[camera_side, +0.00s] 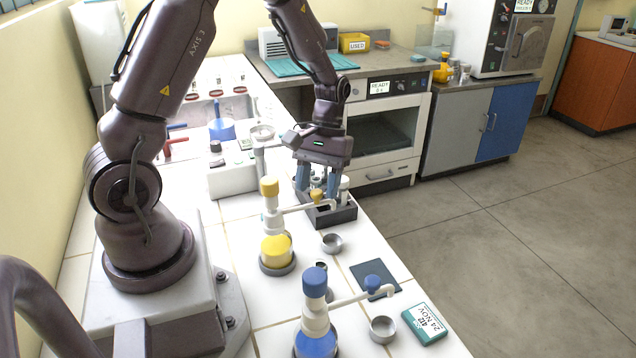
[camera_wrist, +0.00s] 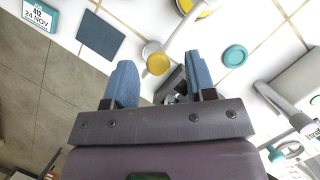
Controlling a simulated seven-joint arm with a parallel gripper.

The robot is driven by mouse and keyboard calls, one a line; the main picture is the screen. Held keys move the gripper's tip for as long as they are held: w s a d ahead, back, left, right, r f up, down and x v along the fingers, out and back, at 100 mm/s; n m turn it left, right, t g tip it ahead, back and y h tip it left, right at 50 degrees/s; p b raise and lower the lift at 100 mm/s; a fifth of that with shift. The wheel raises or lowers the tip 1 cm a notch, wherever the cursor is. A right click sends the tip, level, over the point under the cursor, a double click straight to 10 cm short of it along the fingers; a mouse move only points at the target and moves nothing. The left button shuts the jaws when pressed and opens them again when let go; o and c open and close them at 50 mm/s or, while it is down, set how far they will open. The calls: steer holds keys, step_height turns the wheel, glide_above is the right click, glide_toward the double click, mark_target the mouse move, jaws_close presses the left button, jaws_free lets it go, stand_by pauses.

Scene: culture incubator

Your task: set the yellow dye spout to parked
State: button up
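The yellow dye dispenser (camera_side: 276,252) stands upright on the white bench, with a yellow cap and a yellow base. Its thin white spout (camera_side: 298,209) reaches right toward a dark grey holder; it also shows in the wrist view (camera_wrist: 183,27). A yellow knob (camera_side: 317,195) is at the spout's outer end and shows as a yellow disc in the wrist view (camera_wrist: 157,64). My gripper (camera_side: 318,193) points down over this end, its blue fingers apart on either side of the knob. In the wrist view my gripper (camera_wrist: 160,60) is open; contact with the spout cannot be told.
The dark holder (camera_side: 345,215) with small vials is under my gripper. A blue dye dispenser (camera_side: 316,310) with its spout stands nearer the camera. Small metal cups (camera_side: 332,243), a dark mat (camera_side: 366,270) and a date block (camera_side: 426,323) lie along the bench edge.

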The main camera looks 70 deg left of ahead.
steer(key=v, duration=1.3)
steer(key=s+d+r+m+t+y, duration=0.3)
steer(key=s+d+r+m+t, duration=0.5)
steer(key=s+d, duration=0.4)
steer(key=shift+s+d+r+m+t, duration=0.2)
steer(key=shift+s+d+m+t, duration=0.15)
steer(key=shift+d+m, duration=0.25)
